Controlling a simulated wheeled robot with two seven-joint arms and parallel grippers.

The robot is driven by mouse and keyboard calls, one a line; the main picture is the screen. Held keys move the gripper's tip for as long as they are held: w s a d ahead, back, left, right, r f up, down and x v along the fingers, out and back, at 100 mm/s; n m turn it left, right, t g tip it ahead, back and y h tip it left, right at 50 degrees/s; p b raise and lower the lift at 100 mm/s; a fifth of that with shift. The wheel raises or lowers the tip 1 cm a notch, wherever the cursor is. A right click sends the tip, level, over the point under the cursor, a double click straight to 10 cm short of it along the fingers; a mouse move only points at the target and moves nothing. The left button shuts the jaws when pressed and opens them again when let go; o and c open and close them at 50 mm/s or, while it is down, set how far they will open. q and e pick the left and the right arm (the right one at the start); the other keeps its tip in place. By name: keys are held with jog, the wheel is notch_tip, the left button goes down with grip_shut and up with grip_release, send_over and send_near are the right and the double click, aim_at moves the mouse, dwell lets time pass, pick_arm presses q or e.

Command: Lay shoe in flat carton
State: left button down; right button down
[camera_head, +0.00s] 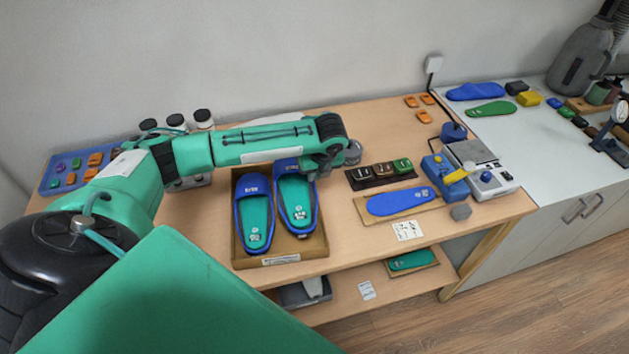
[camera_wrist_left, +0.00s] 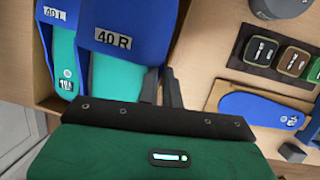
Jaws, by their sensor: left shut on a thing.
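A flat open carton (camera_head: 283,258) stands on the wooden table with two blue shoes in it, both with green insoles. The left shoe (camera_head: 254,212) lies on the left side of the carton and reads 40 L in the left wrist view (camera_wrist_left: 62,22). The right shoe (camera_head: 297,203) lies beside it and reads 40 R in the left wrist view (camera_wrist_left: 125,18). My left gripper (camera_head: 318,172) is shut on the right shoe near its strap; its fingers also show in the left wrist view (camera_wrist_left: 162,88). My right gripper is not in view.
A dark tray with small blocks (camera_head: 381,175), a blue insole on a board (camera_head: 402,201) and a scale-like device (camera_head: 482,165) stand right of the carton. A blue tray (camera_head: 72,172) is at the far left. A white note (camera_head: 407,230) lies near the front edge.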

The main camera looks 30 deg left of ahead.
aim_at(314, 183)
pick_arm(q)
notch_tip(314, 183, down, 4)
jog(key=shift+r+p, duration=0.25)
jog(key=shift+p, duration=0.25)
jog(key=shift+f, duration=0.25)
jog(key=shift+f, duration=0.15)
jog(key=shift+f, duration=0.45)
jog(key=c, duration=1.6)
grip_release()
jog(key=shift+o, duration=0.2)
